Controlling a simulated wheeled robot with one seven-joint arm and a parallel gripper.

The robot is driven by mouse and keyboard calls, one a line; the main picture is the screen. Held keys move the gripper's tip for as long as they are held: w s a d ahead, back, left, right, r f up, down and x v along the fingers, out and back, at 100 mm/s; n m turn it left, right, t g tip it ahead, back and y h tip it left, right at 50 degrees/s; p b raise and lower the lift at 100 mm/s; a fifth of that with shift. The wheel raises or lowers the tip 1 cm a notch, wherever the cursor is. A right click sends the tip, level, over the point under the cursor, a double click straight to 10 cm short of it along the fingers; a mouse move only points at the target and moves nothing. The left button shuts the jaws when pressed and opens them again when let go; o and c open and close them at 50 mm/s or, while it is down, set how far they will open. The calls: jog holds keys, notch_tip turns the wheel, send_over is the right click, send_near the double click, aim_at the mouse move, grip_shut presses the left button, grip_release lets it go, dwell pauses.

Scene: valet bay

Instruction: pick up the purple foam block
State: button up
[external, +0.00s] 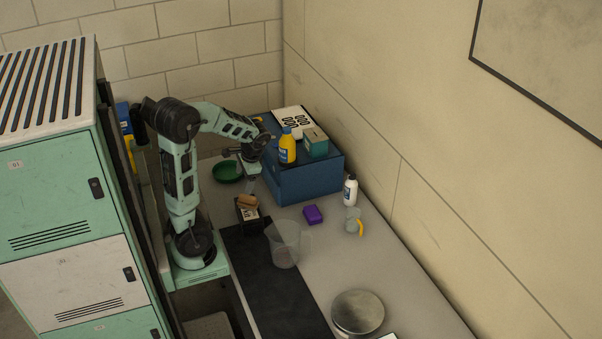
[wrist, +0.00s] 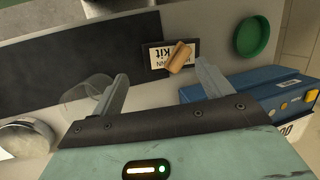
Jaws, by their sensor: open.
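The purple foam block (external: 313,214) lies on the grey bench top, in front of the blue box and left of a clear cup with a yellow handle. My gripper (external: 250,187) is left of the block, above the bench near a small dark kit box. In the wrist view my gripper (wrist: 162,86) shows two spread fingers with nothing between them. The purple block does not show in the wrist view.
The blue box (external: 300,178) carries a yellow bottle (external: 287,151) and a teal box (external: 315,143). A white bottle (external: 350,190), the cup (external: 352,221), a clear bin (external: 284,246), a kit box (external: 248,226) and a green bowl (external: 227,172) stand around.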

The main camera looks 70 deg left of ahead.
jog(key=w+d+m+y+b, duration=0.1)
jog(key=w+d+m+y, duration=0.15)
jog(key=w+m, duration=0.35)
jog(key=w+d+m+y+b, duration=0.1)
jog(key=w+d+m+y, duration=0.2)
jog(key=w, duration=0.5)
jog(key=w+d+m+t+y+b, duration=0.1)
jog(key=w+d+m+t+y, duration=0.2)
jog(key=w+d+m+y, duration=0.6)
jog(key=m+h, duration=0.1)
jog(key=h, duration=0.2)
send_near(314, 213)
jog(key=p+x, duration=0.1)
jog(key=x, duration=0.2)
jog(key=p+x, duration=0.2)
jog(key=shift+s+a+f, duration=0.15)
jog(key=shift+s+a, duration=0.05)
jog(key=shift+a, duration=0.15)
jog(key=shift+a+f+p, duration=0.1)
jog(key=shift+a+p, duration=0.5)
jog(key=shift+p, duration=0.05)
jog(key=shift+h, duration=0.25)
jog(key=p+x, duration=0.1)
jog(key=x, duration=0.3)
jog(key=shift+w+a+p, duration=0.1)
jog(key=shift+w+p, duration=0.05)
jog(key=shift+p, duration=0.25)
jog(key=shift+f, duration=0.1)
jog(key=shift+c, duration=0.4)
